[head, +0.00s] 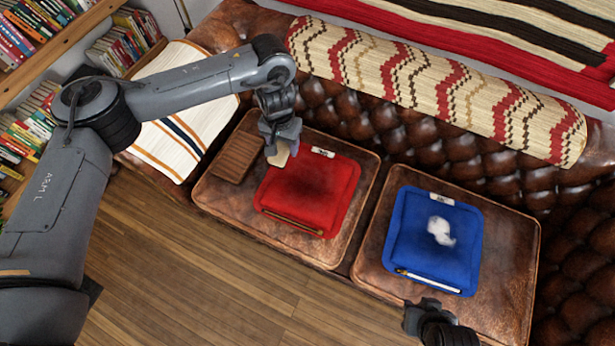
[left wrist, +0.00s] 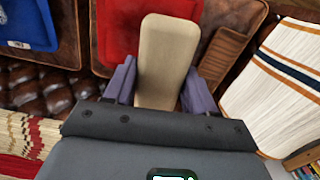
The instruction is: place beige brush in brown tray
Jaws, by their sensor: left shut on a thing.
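My left gripper (head: 280,143) is shut on the beige brush (head: 279,157). It hangs over the upper left corner of the red cushion. In the left wrist view the brush (left wrist: 167,55) is a flat, pale, rounded block between the two purple-grey fingers of the gripper (left wrist: 156,85). The brown tray (head: 237,158) lies on the left leather seat, just left of the brush. Part of it also shows in the left wrist view (left wrist: 221,56), right of the brush. My right gripper (head: 430,318) is at the bottom edge, partly cut off; its finger gap is unclear.
The red cushion (head: 310,190) has a thin stick along its front edge. A blue cushion (head: 430,255) on the right seat carries a white crumpled thing (head: 440,231) and a white stick. A patterned bolster (head: 430,85) lies behind. A striped cloth (head: 180,130) is at the left.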

